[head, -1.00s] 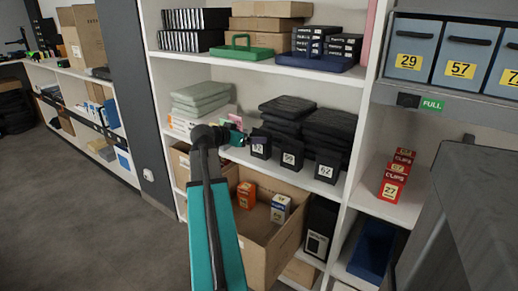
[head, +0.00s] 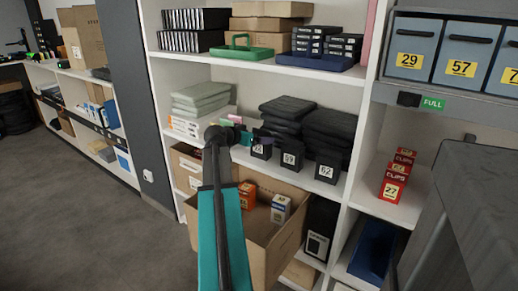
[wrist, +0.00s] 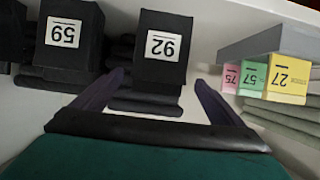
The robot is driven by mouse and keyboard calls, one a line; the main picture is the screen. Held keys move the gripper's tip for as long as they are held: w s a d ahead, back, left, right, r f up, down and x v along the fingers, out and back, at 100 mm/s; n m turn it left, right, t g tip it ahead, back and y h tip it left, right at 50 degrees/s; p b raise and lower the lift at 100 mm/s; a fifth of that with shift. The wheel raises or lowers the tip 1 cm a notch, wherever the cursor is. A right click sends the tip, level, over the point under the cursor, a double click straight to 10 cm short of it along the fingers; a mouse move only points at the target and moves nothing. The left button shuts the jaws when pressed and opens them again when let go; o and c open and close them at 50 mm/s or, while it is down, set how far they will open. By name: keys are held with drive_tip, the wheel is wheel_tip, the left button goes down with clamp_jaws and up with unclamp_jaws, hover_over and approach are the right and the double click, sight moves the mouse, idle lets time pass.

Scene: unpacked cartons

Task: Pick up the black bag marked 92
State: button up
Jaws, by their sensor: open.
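The black bag marked 92 (wrist: 163,45) stands on the shelf, upside down in the wrist view, with its white label facing me. In the head view it is the leftmost of three black bags (head: 262,150), its label small and hard to read. My gripper (wrist: 160,78) is open and empty, with its two dark fingers spread on either side of the bag's line. The bag lies ahead between the fingertips, and I cannot tell whether they reach past its front. In the head view my gripper (head: 248,138) is just left of this bag.
Small coloured boxes (wrist: 265,77) stand on the other side. Folded black items (head: 287,110) are stacked behind. An open carton (head: 262,238) is on the shelf below.

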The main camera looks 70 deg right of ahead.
sight(260, 130)
drive_tip(key=shift+x, duration=2.05)
drive_tip(key=shift+a, duration=0.1)
drive_tip(key=c, duration=1.2)
drive_tip(key=shift+r, duration=0.1)
drive_tip(key=shift+r, duration=1.3)
drive_tip(key=shift+s+a+r, duration=0.15)
drive_tip(key=shift+a+r, duration=0.2)
drive_tip(key=s+a, duration=0.3)
drive_tip(key=a, duration=0.3)
drive_tip(key=s+a+r+b, duration=0.1)
drive_tip(key=s+a, duration=0.3)
drive_tip(key=a, duration=0.3)
drive_tip(key=shift+a+r+b, duration=0.2)
drive_tip(key=shift+a+b, duration=0.05)
drive_tip(key=shift+b, duration=0.05)
